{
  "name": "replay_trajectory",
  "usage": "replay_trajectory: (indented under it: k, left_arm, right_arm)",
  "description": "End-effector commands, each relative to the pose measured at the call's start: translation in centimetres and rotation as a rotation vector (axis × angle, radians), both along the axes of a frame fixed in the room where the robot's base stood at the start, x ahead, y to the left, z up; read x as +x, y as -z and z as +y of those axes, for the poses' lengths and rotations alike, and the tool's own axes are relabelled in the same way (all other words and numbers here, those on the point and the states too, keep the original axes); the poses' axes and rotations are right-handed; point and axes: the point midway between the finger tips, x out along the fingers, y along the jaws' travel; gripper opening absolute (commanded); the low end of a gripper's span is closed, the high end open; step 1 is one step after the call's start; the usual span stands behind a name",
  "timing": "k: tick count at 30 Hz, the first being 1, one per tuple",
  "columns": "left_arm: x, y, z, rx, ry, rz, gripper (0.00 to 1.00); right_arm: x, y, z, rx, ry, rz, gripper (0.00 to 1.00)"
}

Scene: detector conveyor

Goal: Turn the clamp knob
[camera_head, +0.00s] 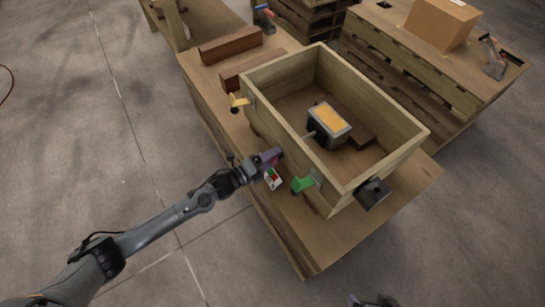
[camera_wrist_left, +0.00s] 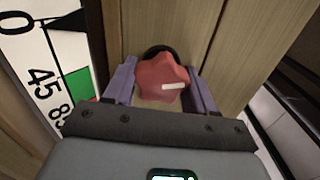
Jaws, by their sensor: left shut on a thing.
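The clamp knob (camera_wrist_left: 162,78) is a red, lobed knob with a white mark, in front of a wooden wall in the left wrist view. My left gripper (camera_head: 272,157) is at the outer left wall of the wooden box (camera_head: 285,133). In the left wrist view its purple fingers (camera_wrist_left: 162,88) stand on either side of the knob and are shut on it. A white dial plate (camera_wrist_left: 40,65) with numbers and a green patch is beside the knob. It also shows below the gripper in the head view (camera_head: 272,179). The gripper hides the knob in the head view.
A green handle (camera_head: 303,184) and a yellow handle (camera_head: 238,103) are on the box's left side. A black part (camera_head: 373,194) is at its front corner. Part of my right gripper (camera_head: 371,301) shows at the bottom edge.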

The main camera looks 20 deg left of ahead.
Motion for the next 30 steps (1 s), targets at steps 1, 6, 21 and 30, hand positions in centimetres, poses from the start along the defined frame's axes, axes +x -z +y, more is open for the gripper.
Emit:
replay_trajectory:
  k: [1, 6, 21, 30]
  left_arm:
    - [0.0, 0.0, 0.0, -0.001, 0.000, -0.001, 0.25]
    - [0.0, 0.0, 0.0, -0.001, 0.000, 0.000, 0.72]
    - [-1.0, -0.1, 0.8, 0.000, -0.001, 0.003, 0.76]
    - [-5.0, -0.2, 3.7, 0.001, 0.000, 0.004, 0.76]
  right_arm:
    - [0.0, 0.0, 0.0, 0.001, 0.001, 0.000, 1.00]
    - [0.0, 0.0, 0.1, 0.005, 0.004, 0.000, 1.00]
    - [0.0, -0.6, 0.1, 0.005, 0.004, 0.001, 1.00]
    - [0.0, -2.3, -0.1, -0.003, -0.002, 0.001, 1.00]
